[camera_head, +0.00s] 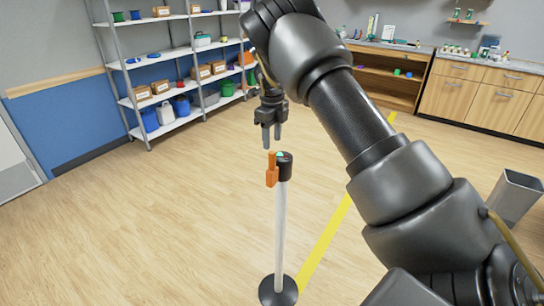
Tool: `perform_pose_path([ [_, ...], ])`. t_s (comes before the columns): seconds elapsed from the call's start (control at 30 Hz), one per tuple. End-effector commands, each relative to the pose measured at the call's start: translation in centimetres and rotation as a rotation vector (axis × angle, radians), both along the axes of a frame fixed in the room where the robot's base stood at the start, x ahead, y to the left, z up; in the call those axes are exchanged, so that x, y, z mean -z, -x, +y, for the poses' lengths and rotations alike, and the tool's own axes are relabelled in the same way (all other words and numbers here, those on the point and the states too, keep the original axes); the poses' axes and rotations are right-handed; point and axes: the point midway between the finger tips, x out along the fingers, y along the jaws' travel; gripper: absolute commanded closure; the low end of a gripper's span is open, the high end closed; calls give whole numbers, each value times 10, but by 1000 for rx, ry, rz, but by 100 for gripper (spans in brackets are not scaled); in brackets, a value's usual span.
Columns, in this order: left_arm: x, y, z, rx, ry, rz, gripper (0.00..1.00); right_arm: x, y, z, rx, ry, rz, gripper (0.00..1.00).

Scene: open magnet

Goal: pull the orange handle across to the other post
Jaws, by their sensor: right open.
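The orange handle (272,170) sits at the left side of the black top of a white post (280,225), which stands upright on a round black base. My right arm comes in from the right and covers much of the middle of the view. No second post shows in this view. My left gripper is not in view.
A yellow floor line (325,243) runs behind the post. Metal shelves (165,54) with boxes and bins stand at the back left. Wooden cabinets (482,97) line the back right. A grey bin (515,196) stands at the right edge. The floor left of the post is clear.

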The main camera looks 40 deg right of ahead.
Motion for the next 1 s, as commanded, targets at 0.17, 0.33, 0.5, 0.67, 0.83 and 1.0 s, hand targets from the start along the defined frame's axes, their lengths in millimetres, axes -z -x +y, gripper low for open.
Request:
perform_pose_path([
  [0.17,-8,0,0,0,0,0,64,34,1,0,0,-2,4,55],
  [0.33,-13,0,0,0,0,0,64,59,1,0,0,-1,2,55],
  [0.5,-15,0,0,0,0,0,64,72,1,0,0,0,1,55],
  [0.67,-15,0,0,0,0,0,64,74,0,0,0,0,0,55],
  [0.83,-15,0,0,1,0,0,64,74,1,0,0,0,0,58],
  [1.0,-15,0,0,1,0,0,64,74,1,0,0,0,0,80],
])
